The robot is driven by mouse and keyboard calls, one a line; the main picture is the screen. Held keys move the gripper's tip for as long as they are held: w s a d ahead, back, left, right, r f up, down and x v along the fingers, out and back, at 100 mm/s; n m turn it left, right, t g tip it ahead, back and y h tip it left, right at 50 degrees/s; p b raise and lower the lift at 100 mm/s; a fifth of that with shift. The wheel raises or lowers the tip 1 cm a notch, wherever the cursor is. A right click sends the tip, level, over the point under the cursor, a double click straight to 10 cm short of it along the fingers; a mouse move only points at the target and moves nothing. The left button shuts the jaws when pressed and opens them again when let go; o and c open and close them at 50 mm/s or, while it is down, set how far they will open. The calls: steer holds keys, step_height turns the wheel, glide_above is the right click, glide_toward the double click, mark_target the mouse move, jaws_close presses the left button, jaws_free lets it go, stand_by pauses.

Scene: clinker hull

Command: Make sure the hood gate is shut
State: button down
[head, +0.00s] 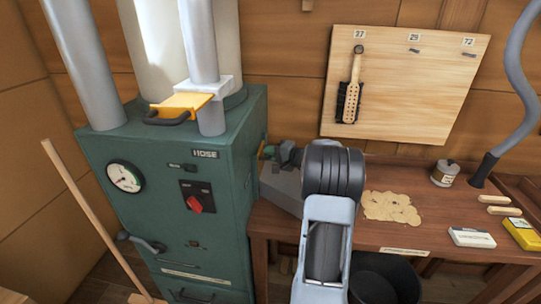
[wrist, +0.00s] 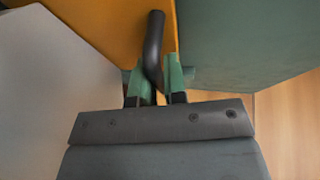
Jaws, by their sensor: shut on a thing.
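In the wrist view my gripper (wrist: 161,84) has its green fingers closed around a black curved handle (wrist: 154,40). The handle is on a yellow plate (wrist: 110,25), which looks like a gate. A green wall (wrist: 245,45) is to its right and a grey surface (wrist: 45,85) to its left. In the head view my gripper (head: 268,151) is by the right side of the green machine (head: 150,215), above a grey hood-like block (head: 283,188). The held plate is mostly hidden there, and I cannot tell how far in it sits.
Another yellow gate (head: 185,104) with a black handle sticks out at the pipe on the machine, above a HOSE label. A wooden bench (head: 400,238) holds wood shavings (head: 390,206), a tin (head: 444,173) and small boxes (head: 472,237). A pole (head: 90,205) leans at left.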

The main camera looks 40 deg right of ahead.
steer(key=c, duration=1.2)
jaws_free()
steer(key=shift+r, duration=0.1)
steer(key=shift+b+v, duration=1)
steer(key=shift+v, duration=5.95)
steer(key=shift+c, duration=0.2)
